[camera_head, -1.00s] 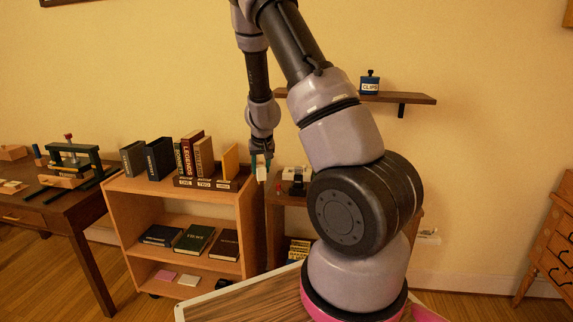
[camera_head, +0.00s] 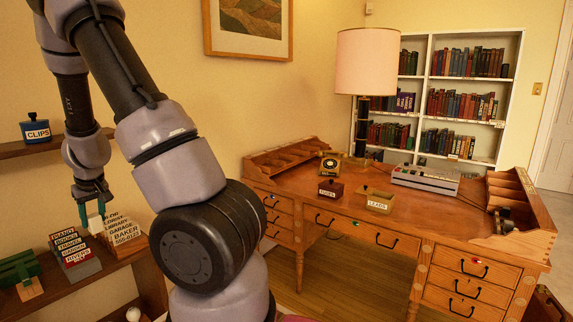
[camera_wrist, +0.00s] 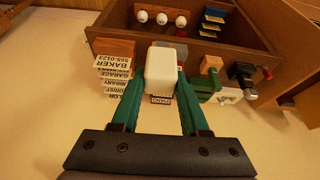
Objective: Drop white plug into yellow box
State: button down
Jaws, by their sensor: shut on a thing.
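The white plug (camera_wrist: 166,68) is a pale block between the teal fingers of my gripper (camera_wrist: 160,88) in the wrist view. My gripper is shut on it. In the head view my gripper (camera_head: 93,214) is at the left, in front of the shelf unit, with the white plug (camera_head: 96,224) small and partly hidden at its fingertips. The yellow box (camera_head: 364,203) is a small tan-yellow box with a LEADS label. It stands on the wooden desk, far to the right of my gripper, and its top looks open.
A grey device (camera_head: 425,180) and lamp (camera_head: 367,66) are also on the desk (camera_head: 300,184). A card stand (camera_head: 76,256) is below my gripper.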

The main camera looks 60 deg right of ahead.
aim_at(374, 207)
jog(key=l+z, duration=0.2)
jog(key=z, duration=0.2)
jog(key=k+l+z, duration=0.1)
jog(key=l+z, duration=0.4)
jog(key=z, duration=0.25)
jog(key=l+z, duration=0.25)
jog(key=z, duration=0.15)
jog(key=i+l+z, duration=0.1)
jog(key=l, duration=0.6)
jog(key=i+l+z, duration=0.15)
jog(key=l, duration=0.2)
jog(key=i+l+z, duration=0.1)
jog(key=l, duration=0.25)
